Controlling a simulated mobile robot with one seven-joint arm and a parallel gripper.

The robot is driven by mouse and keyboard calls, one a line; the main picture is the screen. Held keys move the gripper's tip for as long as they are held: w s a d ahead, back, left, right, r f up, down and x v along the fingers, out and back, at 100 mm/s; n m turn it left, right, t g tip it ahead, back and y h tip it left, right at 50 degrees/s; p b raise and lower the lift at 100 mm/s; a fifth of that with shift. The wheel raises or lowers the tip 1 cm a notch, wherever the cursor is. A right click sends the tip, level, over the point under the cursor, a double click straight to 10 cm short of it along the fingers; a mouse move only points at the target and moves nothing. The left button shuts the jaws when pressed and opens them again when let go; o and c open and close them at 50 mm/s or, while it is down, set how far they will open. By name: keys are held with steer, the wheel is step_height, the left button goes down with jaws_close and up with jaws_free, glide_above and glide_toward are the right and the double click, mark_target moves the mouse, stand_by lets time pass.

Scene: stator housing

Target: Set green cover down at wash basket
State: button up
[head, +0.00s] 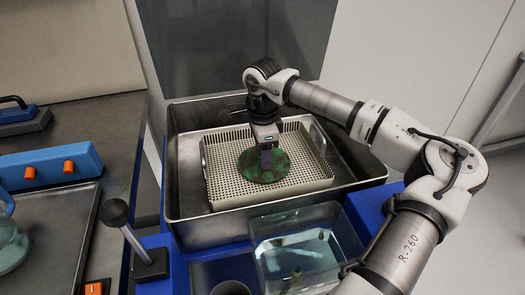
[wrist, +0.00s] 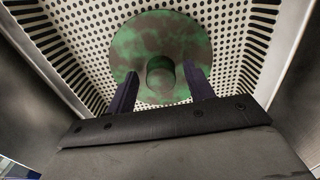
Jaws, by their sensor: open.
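The green cover (head: 252,169) is a round, mottled green disc lying in the wash basket (head: 217,189), a pale perforated tray with raised walls. In the wrist view the cover (wrist: 130,45) shows a round central knob, with the basket's perforated floor (wrist: 85,40) around it. My gripper (head: 266,158) is over the cover in the head view. In the wrist view my gripper (wrist: 160,82) is open, with one dark finger on each side of the knob. Gaps show between the fingers and the knob. The knob is mostly hidden behind the gripper in the head view.
The basket sits inside a larger metal basin (head: 185,212) with raised rims. A clear container (head: 300,250) stands in front of it. A black ball-topped lever (head: 116,215) rises at the left, near a bench with a blue block (head: 60,165). Free perforated floor surrounds the cover.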

step_height(320, 180, up, 12)
stand_by(0.4)
steer(key=shift+f, duration=0.1)
stand_by(0.3)
